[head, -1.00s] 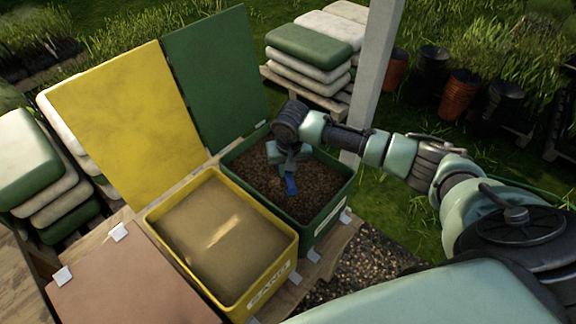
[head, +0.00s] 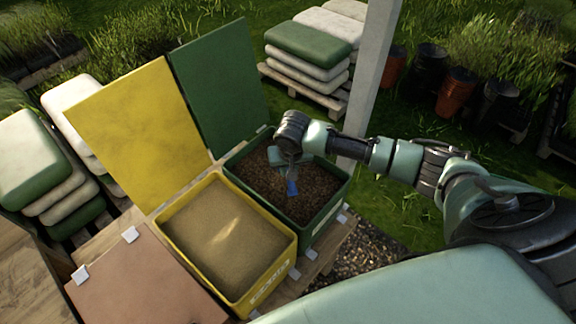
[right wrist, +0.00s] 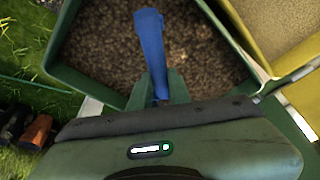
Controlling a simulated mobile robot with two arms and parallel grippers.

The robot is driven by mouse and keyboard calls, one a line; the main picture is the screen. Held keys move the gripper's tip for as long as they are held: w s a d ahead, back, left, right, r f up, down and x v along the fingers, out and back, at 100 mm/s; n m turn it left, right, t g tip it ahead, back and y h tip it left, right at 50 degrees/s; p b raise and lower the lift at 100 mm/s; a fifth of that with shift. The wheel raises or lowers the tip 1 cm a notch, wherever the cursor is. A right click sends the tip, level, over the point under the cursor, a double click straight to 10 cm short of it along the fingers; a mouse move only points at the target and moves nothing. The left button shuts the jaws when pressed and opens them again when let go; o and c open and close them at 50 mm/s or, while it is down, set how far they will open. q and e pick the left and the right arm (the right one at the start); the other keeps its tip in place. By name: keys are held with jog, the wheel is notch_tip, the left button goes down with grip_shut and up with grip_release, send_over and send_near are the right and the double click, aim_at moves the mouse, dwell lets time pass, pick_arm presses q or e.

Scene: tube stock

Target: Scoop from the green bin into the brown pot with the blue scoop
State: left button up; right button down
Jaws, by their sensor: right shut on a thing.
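The green bin (head: 318,231) stands open with its lid up and is filled with dark brown, soil-like material (head: 262,178). My right gripper (head: 291,172) is over the bin, shut on the blue scoop (head: 292,188). In the right wrist view the scoop (right wrist: 150,48) sits between the fingers (right wrist: 161,88) and points away over the brown material. Whether the scoop touches the material or carries any is too small to tell. The brown pot is not clearly identifiable. My left gripper is not in view.
A yellow bin (head: 250,297) of sand stands open left of the green bin. A closed brown lid (head: 140,285) lies at the lower left. A pale post (head: 371,75) rises behind the green bin. Stacked sacks (head: 308,45) and black and orange pots (head: 457,92) stand at the back.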

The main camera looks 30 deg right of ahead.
jog(key=shift+s+r+p, duration=0.15)
jog(key=shift+r+p, duration=0.45)
jog(key=shift+r, duration=0.05)
jog(key=shift+s+a+r+t+p, duration=0.2)
jog(key=shift+s+r+p, duration=0.1)
jog(key=shift+r+p, duration=0.2)
jog(key=shift+s+a+r+t+p, duration=0.1)
jog(key=shift+s+r+t+p, duration=0.15)
jog(key=shift+r+p, duration=0.2)
jog(key=shift+s+a+r+t+h, duration=0.15)
jog(key=shift+s+r, duration=0.15)
jog(key=shift+r, duration=0.25)
jog(key=shift+s+r+t+h, duration=0.15)
jog(key=shift+s+r, duration=0.15)
jog(key=shift+r, duration=0.2)
jog(key=shift+a, duration=0.1)
